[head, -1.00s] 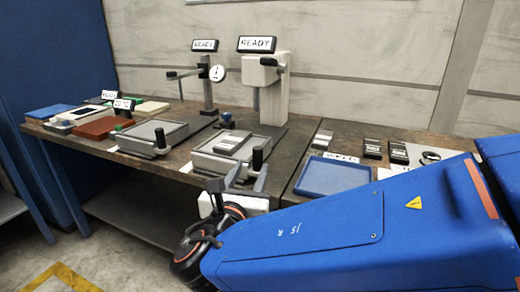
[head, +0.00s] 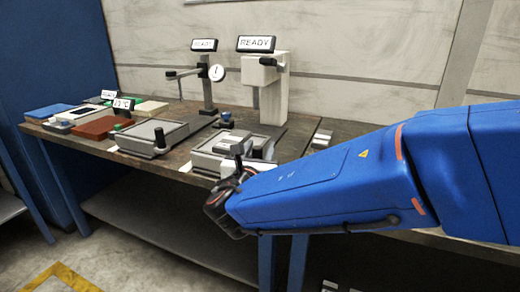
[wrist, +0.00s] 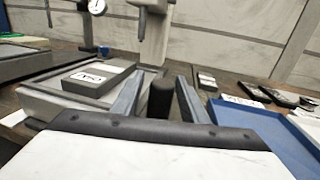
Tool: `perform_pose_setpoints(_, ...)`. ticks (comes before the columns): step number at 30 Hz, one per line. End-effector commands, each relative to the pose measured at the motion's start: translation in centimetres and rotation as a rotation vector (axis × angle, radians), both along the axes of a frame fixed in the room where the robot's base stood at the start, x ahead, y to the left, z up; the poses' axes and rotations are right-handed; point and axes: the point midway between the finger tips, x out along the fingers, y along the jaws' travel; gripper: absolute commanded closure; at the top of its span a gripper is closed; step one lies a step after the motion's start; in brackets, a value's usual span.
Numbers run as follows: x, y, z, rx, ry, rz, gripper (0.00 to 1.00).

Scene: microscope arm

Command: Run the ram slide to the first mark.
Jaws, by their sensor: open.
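The grey slide bed (head: 207,160) in front of the white column (head: 272,98) looks like the ram slide. It also shows in the wrist view (wrist: 45,100), with a grey labelled block (wrist: 100,78) on it. Its upright black handle post (wrist: 161,99) stands at the near right of the bed. My gripper (head: 253,153) is at the front of this bed. In the wrist view its two grey fingers (wrist: 160,100) are open, one on each side of the post, with a gap showing on both sides. I cannot make out the marks.
A second grey bed (head: 135,137) with its own black handle stands to the left, before a post with a dial (head: 217,73). Both stations carry READY signs (head: 256,44). A blue tray (wrist: 250,125) and dark blocks lie to the right.

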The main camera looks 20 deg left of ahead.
Motion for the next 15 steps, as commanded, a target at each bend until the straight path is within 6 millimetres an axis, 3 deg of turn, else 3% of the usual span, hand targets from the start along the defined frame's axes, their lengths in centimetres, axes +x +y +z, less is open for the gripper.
perform_pose_setpoints(7,0.04,0.0,0.0,0.0,0.0,0.0,0.6)
perform_pose_setpoints(12,0.03,0.0,0.0,0.0,0.0,0.0,1.0)
perform_pose_setpoints(15,0.02,0.0,0.0,0.0,0.0,0.0,1.0)
